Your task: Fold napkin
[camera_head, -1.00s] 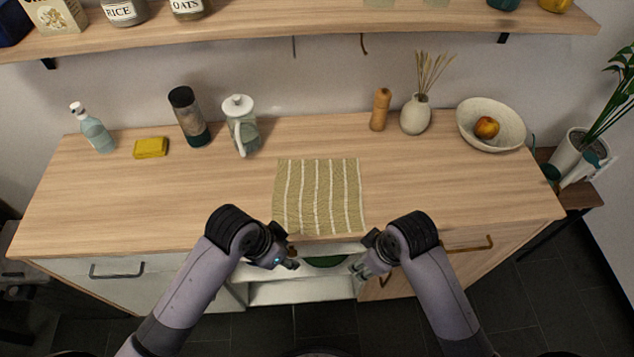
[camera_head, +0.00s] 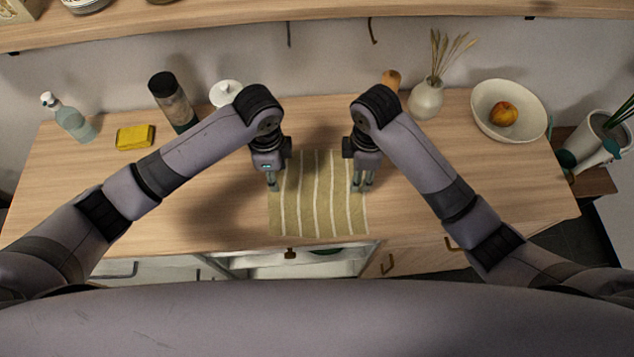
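A green napkin with white stripes (camera_head: 317,205) lies flat on the wooden counter near its front edge. My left gripper (camera_head: 273,187) points down at the napkin's left edge, and my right gripper (camera_head: 362,187) points down at its right edge. Both are around the napkin's middle height or a little above. The fingers of the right gripper show a gap between them. The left fingers look close together, and their opening is hard to make out. I cannot tell whether either gripper touches the cloth. The napkin's far corners are partly hidden by the grippers.
On the wooden counter (camera_head: 200,215) stand a spray bottle (camera_head: 70,120), a yellow sponge (camera_head: 135,137), a dark tumbler (camera_head: 172,100), a partly hidden lidded jug (camera_head: 226,93), a pepper mill (camera_head: 391,79), a vase (camera_head: 426,99) and a bowl (camera_head: 482,115) with fruit (camera_head: 502,113).

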